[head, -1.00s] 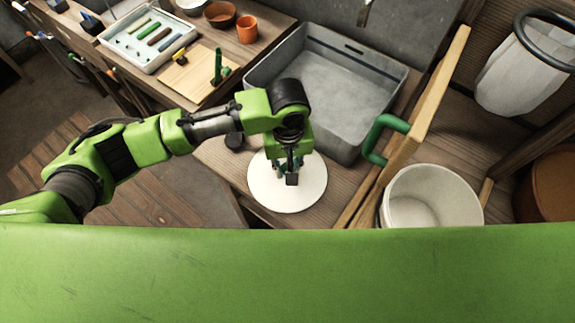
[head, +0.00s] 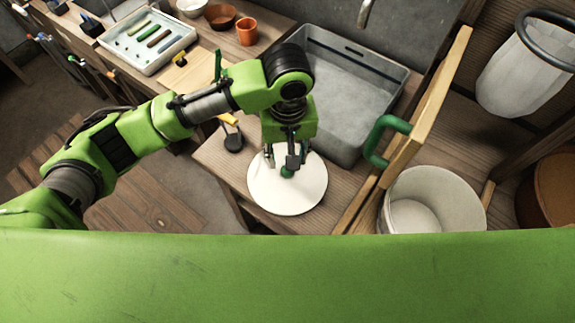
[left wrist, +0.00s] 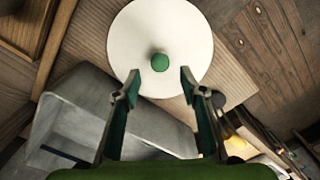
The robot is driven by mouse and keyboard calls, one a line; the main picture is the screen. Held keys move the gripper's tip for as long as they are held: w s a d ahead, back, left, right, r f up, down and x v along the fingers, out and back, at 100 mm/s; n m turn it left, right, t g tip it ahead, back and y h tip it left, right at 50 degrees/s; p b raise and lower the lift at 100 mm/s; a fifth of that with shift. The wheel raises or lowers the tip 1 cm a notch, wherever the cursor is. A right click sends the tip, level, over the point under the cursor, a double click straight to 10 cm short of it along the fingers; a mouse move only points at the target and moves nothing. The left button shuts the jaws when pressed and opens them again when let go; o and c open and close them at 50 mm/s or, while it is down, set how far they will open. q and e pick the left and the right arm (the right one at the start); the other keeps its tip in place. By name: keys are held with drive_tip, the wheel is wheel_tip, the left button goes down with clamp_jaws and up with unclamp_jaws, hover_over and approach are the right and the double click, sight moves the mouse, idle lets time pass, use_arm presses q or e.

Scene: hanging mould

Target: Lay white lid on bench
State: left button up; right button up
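The white lid (head: 303,197) is a round disc with a green knob (head: 287,171). It lies flat on the wooden bench (head: 222,163), in front of the grey basin. In the left wrist view the lid (left wrist: 135,38) fills the top middle, with its green knob (left wrist: 160,62) up. My left gripper (head: 280,161) is just above the lid. Its fingers are spread and empty, and the knob shows just beyond the gap between the fingertips (left wrist: 160,78). My right gripper is not in view.
The grey basin (head: 398,75) stands behind the lid. A wooden board with a green handle (head: 378,135) rises to the right, beside an open white bucket (head: 460,200). A dark round tool with a yellow part (head: 233,141) lies left of my gripper.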

use_arm(q)
drive_tip(key=shift+r, duration=2.5)
